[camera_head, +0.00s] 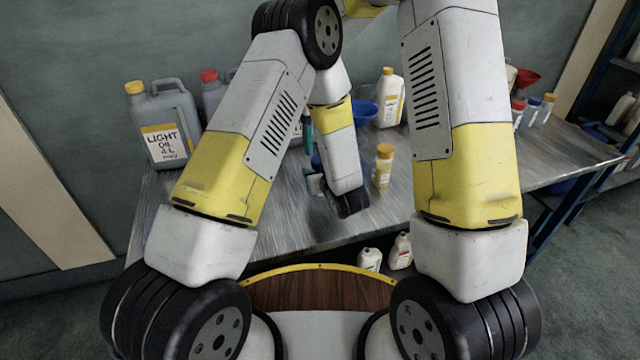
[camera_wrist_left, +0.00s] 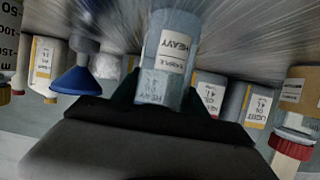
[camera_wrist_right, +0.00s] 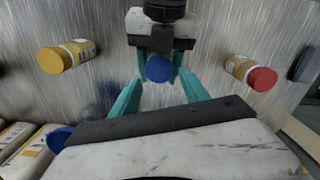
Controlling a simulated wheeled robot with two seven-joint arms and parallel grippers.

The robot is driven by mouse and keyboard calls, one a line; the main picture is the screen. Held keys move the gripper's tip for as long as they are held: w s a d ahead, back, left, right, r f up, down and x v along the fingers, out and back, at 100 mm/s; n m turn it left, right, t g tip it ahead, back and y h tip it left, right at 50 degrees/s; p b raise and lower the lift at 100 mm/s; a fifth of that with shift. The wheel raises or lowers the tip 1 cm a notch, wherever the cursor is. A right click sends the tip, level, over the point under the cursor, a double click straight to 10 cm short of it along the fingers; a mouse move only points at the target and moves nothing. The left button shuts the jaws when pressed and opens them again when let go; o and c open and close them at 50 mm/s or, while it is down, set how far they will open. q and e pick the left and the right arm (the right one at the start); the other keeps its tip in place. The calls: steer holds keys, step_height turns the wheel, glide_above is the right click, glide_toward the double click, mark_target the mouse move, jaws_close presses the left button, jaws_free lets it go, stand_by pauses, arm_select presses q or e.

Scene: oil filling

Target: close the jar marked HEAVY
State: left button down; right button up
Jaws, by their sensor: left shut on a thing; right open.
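The jar marked HEAVY (camera_wrist_left: 176,55) is a clear jar with a white label, held between the fingers of my left gripper. In the right wrist view a round blue lid (camera_wrist_right: 159,69) shows end-on at the jar's place, between the teal fingers of my left gripper (camera_wrist_right: 160,60). I cannot tell whether the lid is seated or tight. My right gripper (camera_wrist_right: 161,81) is open, its two teal fingers spread on either side of the lid in the picture, with nothing seen gripped. In the head view my arms hide much of this spot.
A yellow-capped bottle (camera_wrist_right: 66,57) and a red-capped bottle (camera_wrist_right: 250,72) stand on either side on the metal table (camera_head: 400,190). A large LIGHT OIL can (camera_head: 165,130), a white bottle (camera_head: 391,98) and a blue funnel (camera_wrist_left: 80,72) stand further back.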

step_height(320, 180, up, 3)
steer(key=n, duration=0.5)
steer(key=shift+n, duration=0.3)
steer(key=shift+f, duration=4)
jaws_close()
steer(key=m, duration=0.5)
steer(key=shift+o, duration=1.7)
jaws_free()
